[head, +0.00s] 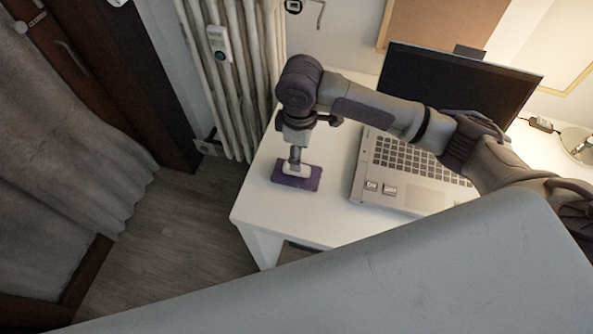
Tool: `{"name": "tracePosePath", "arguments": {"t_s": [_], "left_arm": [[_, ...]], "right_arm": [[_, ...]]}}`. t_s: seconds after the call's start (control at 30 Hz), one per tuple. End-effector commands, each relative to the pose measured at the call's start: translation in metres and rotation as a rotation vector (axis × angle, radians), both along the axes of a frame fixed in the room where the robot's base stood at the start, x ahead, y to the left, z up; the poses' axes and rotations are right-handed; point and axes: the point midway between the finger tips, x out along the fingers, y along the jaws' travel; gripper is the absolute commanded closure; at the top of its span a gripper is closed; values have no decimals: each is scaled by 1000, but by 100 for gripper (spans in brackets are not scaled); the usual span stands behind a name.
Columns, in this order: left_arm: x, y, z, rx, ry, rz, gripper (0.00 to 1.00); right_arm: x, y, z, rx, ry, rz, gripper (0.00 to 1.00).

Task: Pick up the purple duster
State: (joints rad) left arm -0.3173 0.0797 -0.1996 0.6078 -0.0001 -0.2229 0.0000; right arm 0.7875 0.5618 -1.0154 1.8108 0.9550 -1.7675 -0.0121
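The purple duster (311,183) lies on the white desk, near its left edge. It has a flat purple body with a pale part on top. My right arm reaches in from the right over the laptop and bends down at the duster. My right gripper (296,163) points straight down at the top of the duster and overlaps it in the picture. Its fingers are small and seen edge-on, so I cannot tell whether they are closed on the duster or open around it. My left gripper is not in view.
An open laptop (421,193) stands right of the duster, partly under my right arm. The white desk (262,205) has its left edge close to the duster. A radiator (240,75) stands behind, left of the desk. Grey curtains (60,150) hang at the left.

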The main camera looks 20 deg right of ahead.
Motion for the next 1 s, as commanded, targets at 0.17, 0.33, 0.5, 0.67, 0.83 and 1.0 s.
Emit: {"name": "tracePosePath", "arguments": {"t_s": [0.17,0.33,0.5,0.67,0.83,1.0], "left_arm": [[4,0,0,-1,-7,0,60],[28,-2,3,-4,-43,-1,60],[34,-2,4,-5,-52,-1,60],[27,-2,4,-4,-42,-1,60],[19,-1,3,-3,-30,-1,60],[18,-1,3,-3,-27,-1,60]], "right_arm": [[0,0,-16,-1,1,0,42],[0,3,-33,-1,2,0,42],[1,4,-59,-2,1,0,42],[1,4,-67,-1,-2,1,42],[1,4,-68,0,-2,1,42],[1,4,-67,0,-2,1,67]]}}
